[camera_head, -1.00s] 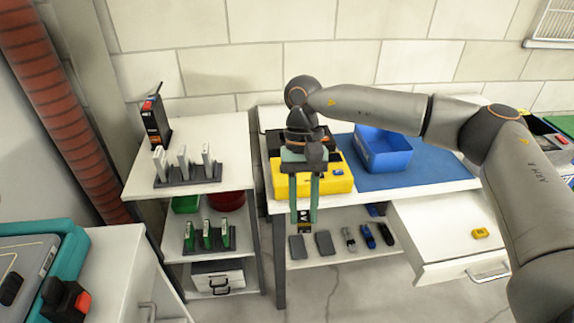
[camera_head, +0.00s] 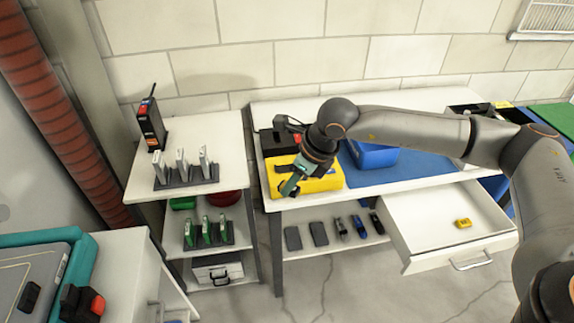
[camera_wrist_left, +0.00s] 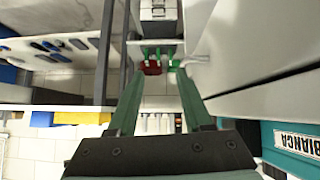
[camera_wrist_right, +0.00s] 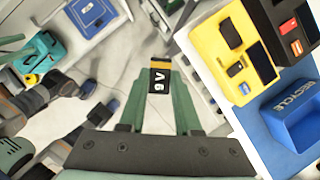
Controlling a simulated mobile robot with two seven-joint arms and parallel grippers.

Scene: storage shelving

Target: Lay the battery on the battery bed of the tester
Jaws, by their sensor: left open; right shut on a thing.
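My right gripper (camera_wrist_right: 160,95) is shut on a battery (camera_wrist_right: 159,79), black with a yellow-orange end and marked 9 V. In the head view, the right gripper (camera_head: 289,188) is tilted at the front left edge of the yellow tester (camera_head: 325,182); I cannot make out the battery there. The right wrist view shows the tester (camera_wrist_right: 212,50) to the right of the battery, apart from it, with dark recesses and a small blue part on top. Which recess is the battery bed I cannot tell. My left gripper (camera_wrist_left: 160,85) is open and empty in the left wrist view.
A blue bin (camera_head: 372,155), labelled RECYCLE in the right wrist view, stands on a blue mat right of the tester. A black device (camera_head: 275,143) is behind the tester. An open drawer (camera_head: 425,215) holds a yellow item (camera_head: 463,223). Several dark items lie on the lower shelf.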

